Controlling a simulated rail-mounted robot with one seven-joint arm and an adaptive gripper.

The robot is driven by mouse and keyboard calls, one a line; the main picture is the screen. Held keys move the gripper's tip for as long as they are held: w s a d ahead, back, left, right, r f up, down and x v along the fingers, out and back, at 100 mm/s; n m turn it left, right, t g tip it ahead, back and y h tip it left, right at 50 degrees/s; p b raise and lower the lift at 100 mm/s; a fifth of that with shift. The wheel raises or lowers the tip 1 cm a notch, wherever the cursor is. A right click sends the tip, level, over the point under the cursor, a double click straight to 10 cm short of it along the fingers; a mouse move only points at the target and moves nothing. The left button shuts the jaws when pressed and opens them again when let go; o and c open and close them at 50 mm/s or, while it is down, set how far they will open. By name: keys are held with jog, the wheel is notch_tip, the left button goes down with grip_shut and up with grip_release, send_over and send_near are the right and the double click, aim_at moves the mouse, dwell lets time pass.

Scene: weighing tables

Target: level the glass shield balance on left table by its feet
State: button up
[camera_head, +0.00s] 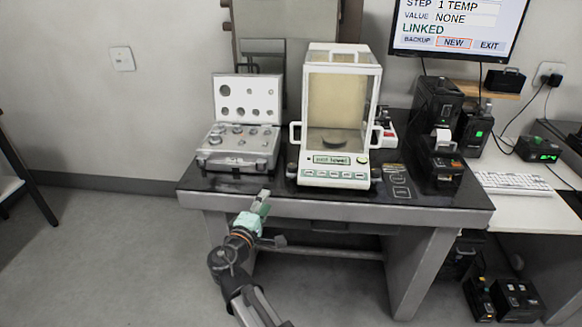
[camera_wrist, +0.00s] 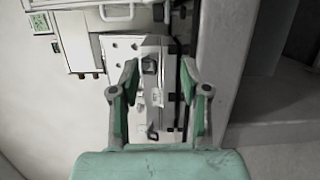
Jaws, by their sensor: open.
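The glass shield balance (camera_head: 342,180) stands on the dark top of the left table (camera_head: 440,199). It has a white frame, clear panes, side handles and a round dark pan inside. Its small green display carries text that seems to read "not level". Dark knob-like feet show at its front left (camera_head: 292,170) and front right (camera_head: 376,173) corners. My gripper (camera_head: 264,200) is by the table's front edge, left of the balance and apart from it. In the wrist view my gripper (camera_wrist: 158,72) is open with nothing between its green fingers.
An open silver weight case (camera_head: 238,162) stands left of the balance; it also shows beyond my fingers in the wrist view (camera_wrist: 168,100). A dark printer-like device (camera_head: 446,160) stands to the right. A monitor (camera_head: 455,25) reads "LINKED". The floor in front is clear.

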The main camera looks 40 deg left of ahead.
aim_at(290, 171)
jog(key=shift+m+h, duration=0.4)
jog(key=x, duration=0.5)
jog(key=p+x, duration=0.1)
jog(key=x, duration=0.5)
jog(key=d+x, duration=0.1)
jog(key=x, duration=0.5)
jog(key=shift+w+a+r, duration=0.1)
jog(key=shift+w+r, duration=0.15)
jog(key=shift+w, duration=0.15)
grip_shut()
